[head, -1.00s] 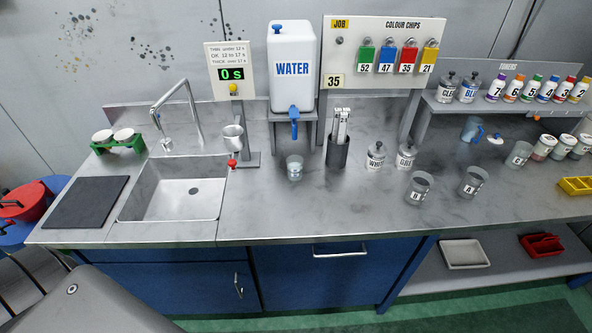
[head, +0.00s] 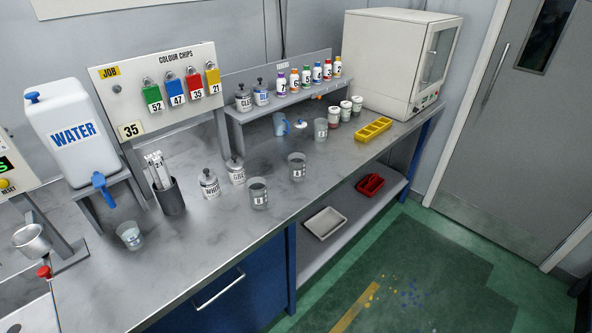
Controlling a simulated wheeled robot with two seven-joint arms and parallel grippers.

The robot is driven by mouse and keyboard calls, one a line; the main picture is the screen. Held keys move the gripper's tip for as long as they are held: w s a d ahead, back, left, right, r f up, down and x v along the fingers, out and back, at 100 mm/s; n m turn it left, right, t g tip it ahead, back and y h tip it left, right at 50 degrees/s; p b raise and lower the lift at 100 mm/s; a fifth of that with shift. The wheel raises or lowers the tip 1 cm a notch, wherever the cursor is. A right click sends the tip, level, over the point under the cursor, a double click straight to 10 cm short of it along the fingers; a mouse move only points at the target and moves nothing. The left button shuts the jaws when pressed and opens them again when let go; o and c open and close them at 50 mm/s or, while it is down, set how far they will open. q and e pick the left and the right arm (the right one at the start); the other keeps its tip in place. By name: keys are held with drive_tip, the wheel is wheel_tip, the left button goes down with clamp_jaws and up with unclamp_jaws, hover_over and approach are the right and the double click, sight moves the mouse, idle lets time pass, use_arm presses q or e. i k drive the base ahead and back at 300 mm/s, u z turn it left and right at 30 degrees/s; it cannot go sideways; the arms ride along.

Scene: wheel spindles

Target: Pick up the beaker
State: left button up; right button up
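A small clear beaker (head: 130,236) stands upright on the steel bench, in front of and below the blue tap of the white water tank (head: 78,132). Three grey see-through cups with letter labels also stand on the bench: one near the front edge (head: 258,194), one behind it (head: 297,167) and one farther right (head: 320,130). Neither of my grippers is in view.
A dark holder with white strips (head: 170,197) and two lidded jars (head: 209,184) stand right of the beaker. A raised shelf (head: 290,100) carries small bottles. A yellow tray (head: 373,130) and a white oven (head: 395,60) are at the far right. The front bench is mostly clear.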

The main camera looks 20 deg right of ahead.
sight(128, 232)
drive_tip(key=z, duration=1.8)
drive_tip(key=i, duration=2.7)
drive_tip(key=u, duration=3.3)
